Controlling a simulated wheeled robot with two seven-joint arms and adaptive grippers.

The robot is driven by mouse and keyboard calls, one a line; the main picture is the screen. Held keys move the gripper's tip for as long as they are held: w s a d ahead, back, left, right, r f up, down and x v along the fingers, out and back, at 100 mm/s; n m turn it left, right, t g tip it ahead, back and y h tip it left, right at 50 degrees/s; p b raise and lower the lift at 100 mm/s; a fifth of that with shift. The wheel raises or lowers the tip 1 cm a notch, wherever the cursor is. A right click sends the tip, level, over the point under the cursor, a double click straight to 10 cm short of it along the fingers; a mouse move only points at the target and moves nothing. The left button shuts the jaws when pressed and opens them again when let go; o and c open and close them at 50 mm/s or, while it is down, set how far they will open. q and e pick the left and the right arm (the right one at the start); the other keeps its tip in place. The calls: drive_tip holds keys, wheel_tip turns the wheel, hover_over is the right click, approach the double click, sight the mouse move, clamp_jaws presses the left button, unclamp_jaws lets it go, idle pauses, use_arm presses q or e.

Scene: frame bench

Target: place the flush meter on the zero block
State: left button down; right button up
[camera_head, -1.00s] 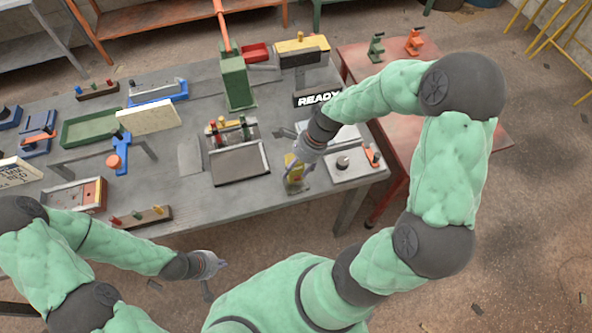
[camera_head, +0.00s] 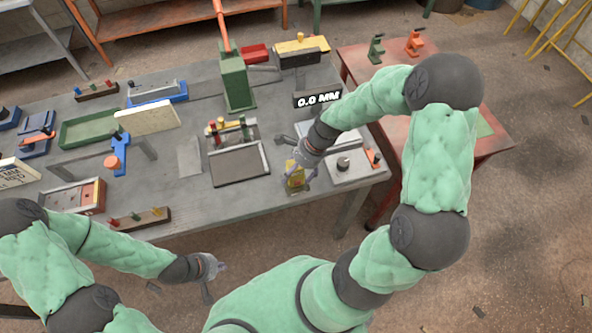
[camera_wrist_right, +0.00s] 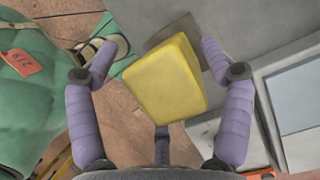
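The flush meter looks like the yellow block (camera_head: 295,182) near the table's front edge in the head view. In the right wrist view the yellow block (camera_wrist_right: 165,80) fills the space between the fingers. My right gripper (camera_head: 301,170) is around it from above; its fingers (camera_wrist_right: 157,62) are spread, with a visible gap on the left side. A grey-brown piece (camera_wrist_right: 168,30) shows behind the yellow block and may be the zero block; the contact between them is hidden. My left gripper (camera_head: 212,272) is empty in front of the table; its fingers are too small to read.
A display (camera_head: 317,99) reads "0.0 MM". A light plate with a dark knob (camera_head: 343,163) stands close on the right. A dark tray (camera_head: 239,164) lies to the left, with a green post (camera_head: 237,83) behind it.

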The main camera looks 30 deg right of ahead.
drive_tip(key=shift+r, duration=0.15)
drive_tip(key=shift+d+r, duration=0.1)
drive_tip(key=shift+r, duration=0.2)
drive_tip(key=p+v, duration=0.2)
drive_tip(key=v, duration=0.9)
drive_tip(key=shift+s+d+r, duration=0.15)
